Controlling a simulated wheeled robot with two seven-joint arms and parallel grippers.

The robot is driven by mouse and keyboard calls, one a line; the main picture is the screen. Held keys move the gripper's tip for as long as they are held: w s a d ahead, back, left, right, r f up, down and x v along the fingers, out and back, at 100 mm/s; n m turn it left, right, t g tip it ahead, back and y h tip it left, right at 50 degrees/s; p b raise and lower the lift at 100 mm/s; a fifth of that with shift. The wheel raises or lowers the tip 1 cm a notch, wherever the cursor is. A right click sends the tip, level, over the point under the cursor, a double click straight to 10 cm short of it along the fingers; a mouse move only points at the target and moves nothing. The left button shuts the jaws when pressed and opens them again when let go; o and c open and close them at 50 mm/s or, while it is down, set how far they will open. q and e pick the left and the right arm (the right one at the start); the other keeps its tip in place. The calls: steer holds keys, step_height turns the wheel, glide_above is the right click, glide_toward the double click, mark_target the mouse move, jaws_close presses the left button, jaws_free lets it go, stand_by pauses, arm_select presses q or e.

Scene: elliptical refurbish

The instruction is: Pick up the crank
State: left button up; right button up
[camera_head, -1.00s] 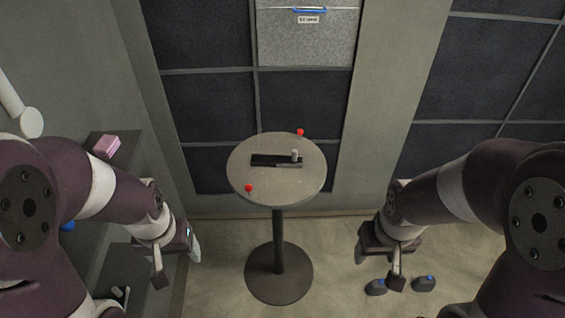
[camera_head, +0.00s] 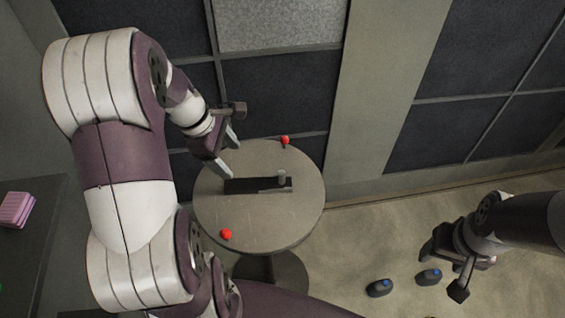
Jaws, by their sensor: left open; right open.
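The crank (camera_head: 256,185) appears to be the dark flat bar with a grey upright knob (camera_head: 281,177) near its right end. It lies on the round grey table (camera_head: 262,228). My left gripper (camera_head: 234,157) is open and empty, at the table's far left edge, up and left of the bar and apart from it. My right gripper (camera_head: 448,272) is open and empty, low at the right, well away from the table.
Red balls sit on the table, one at the back edge (camera_head: 285,140) and one at the front left (camera_head: 226,234). A pink stack (camera_head: 15,209) is on a shelf at left.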

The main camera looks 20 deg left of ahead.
mark_target(258, 183)
arm_select(q)
steer(key=w+d+f, duration=0.1)
steer(key=f, duration=0.2)
steer(key=w+d+f+n+b, duration=0.1)
steer(key=d+f, duration=0.1)
steer(key=f, duration=0.2)
steer(key=w+d+f+n, duration=0.1)
steer(key=d+f, duration=0.1)
steer(key=f, duration=0.2)
steer(key=shift+f+h, duration=0.15)
steer(key=shift+h, duration=0.15)
steer(key=shift+s, duration=0.1)
jaws_close()
